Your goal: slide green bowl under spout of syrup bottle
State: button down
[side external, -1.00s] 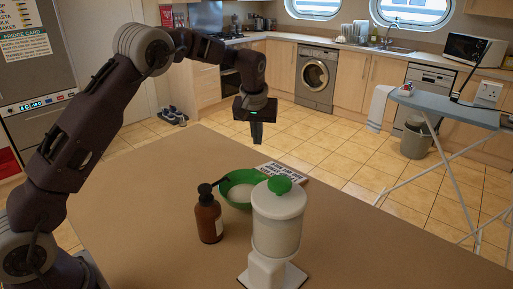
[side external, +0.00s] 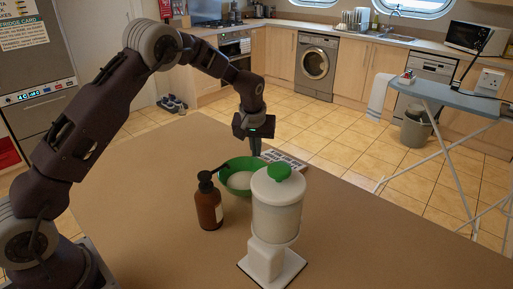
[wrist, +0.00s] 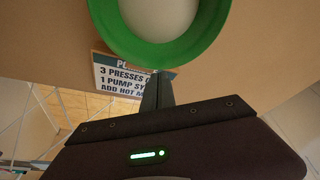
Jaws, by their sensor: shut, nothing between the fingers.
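The green bowl (side external: 246,163) stands on the brown table with pale contents in it. Its rim also shows in the wrist view (wrist: 158,53). The syrup bottle (side external: 209,208) is a brown pump bottle with a black top, left of and nearer than the bowl. Its spout points right and overlaps the bowl's left rim in the picture; the true gap is unclear. My gripper (side external: 256,152) is shut and empty, pointing down just behind the bowl. In the wrist view its fingertips (wrist: 163,74) are at the bowl's rim; I cannot tell whether they touch.
A white dispenser (side external: 276,214) with a green lid stands on the table, right of the bottle and in front of the bowl. A printed card (side external: 287,160) lies behind the bowl, also in the wrist view (wrist: 118,75). The table's left part is clear.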

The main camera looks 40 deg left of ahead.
aim_at(255, 167)
jog(key=shift+s+d, duration=0.65)
jog(key=shift+s, duration=0.35)
jog(key=shift+s+d, duration=0.6)
jog(key=shift+s, duration=0.35)
jog(key=shift+w+a, duration=0.1)
jog(key=shift+w+a, duration=0.45)
jog(key=shift+w, duration=0.2)
jog(key=shift+w+a, duration=0.4)
jog(key=shift+w, duration=0.2)
jog(key=shift+w+r, duration=0.2)
jog(key=shift+r, duration=0.75)
jog(key=s+d+r+m+t+h, duration=0.1)
jog(key=s+d+r, duration=0.1)
jog(key=s+r, duration=0.65)
jog(key=s+d+r+m, duration=0.1)
jog(key=s+d+r, duration=0.1)
jog(key=s+r, duration=0.6)
jog(key=s+d+m, duration=0.1)
jog(key=s+m, duration=0.1)
jog(key=s, duration=0.9)
jog(key=s+d+m+t+h, duration=0.1)
jog(key=s+d+m, duration=0.1)
jog(key=s, duration=1)
jog(key=shift+d+m, duration=0.3)
